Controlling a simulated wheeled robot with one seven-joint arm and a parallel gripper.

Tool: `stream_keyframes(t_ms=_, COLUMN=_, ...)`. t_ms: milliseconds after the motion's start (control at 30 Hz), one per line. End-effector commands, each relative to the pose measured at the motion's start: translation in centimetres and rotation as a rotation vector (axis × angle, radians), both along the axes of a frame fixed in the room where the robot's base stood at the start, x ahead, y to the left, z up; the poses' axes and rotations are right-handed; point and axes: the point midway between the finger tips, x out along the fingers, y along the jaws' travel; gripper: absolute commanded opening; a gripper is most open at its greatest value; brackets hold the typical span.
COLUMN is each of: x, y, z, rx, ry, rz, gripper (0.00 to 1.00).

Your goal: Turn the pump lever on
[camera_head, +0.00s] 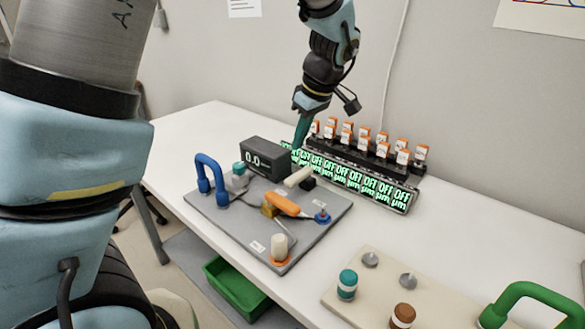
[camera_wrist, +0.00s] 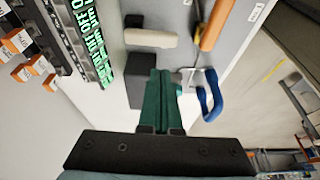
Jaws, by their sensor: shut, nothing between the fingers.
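A grey board (camera_head: 225,216) on the white table carries several fittings. A cream lever (camera_head: 298,177) on a dark mount sits at its back right; it also shows in the wrist view (camera_wrist: 150,38). An orange handle (camera_head: 284,204) lies in front of it, also in the wrist view (camera_wrist: 212,25). I cannot tell from labels which one is the pump lever. My gripper (camera_head: 297,146) has its teal fingers pressed together, pointing down behind the black display box, apart from both levers. In the wrist view the fingertips (camera_wrist: 165,72) are empty, near the cream lever.
The black display box (camera_head: 265,158) reads 0.0. A blue handle (camera_head: 207,178) stands at the board's left. A row of green "OFF" displays (camera_head: 360,182) with orange-capped pieces lies behind right. A beige board (camera_head: 385,285) with jars is front right; a green bin (camera_head: 235,288) is below.

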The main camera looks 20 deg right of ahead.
Motion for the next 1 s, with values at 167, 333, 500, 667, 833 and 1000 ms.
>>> stream_keyframes(t_ms=167, x=0.3, y=0.2, z=-1.0, rx=0.004, ry=0.002, rz=0.0, gripper=0.0)
stream_keyframes(t_ms=333, x=1.1, y=0.7, z=-3.6, rx=0.006, ry=0.003, rz=0.0, gripper=0.0)
stream_keyframes(t_ms=500, x=2.0, y=1.2, z=-6.4, rx=0.006, ry=0.003, rz=0.0, gripper=0.0)
stream_keyframes(t_ms=667, x=2.6, y=1.5, z=-8.4, rx=0.004, ry=0.002, rz=0.0, gripper=0.0)
stream_keyframes(t_ms=833, x=2.9, y=1.6, z=-9.3, rx=0.001, ry=0.001, rz=-0.001, gripper=0.0)
stream_keyframes(t_ms=1000, x=2.9, y=1.6, z=-9.5, rx=0.0, ry=0.0, rz=-0.001, gripper=0.0)
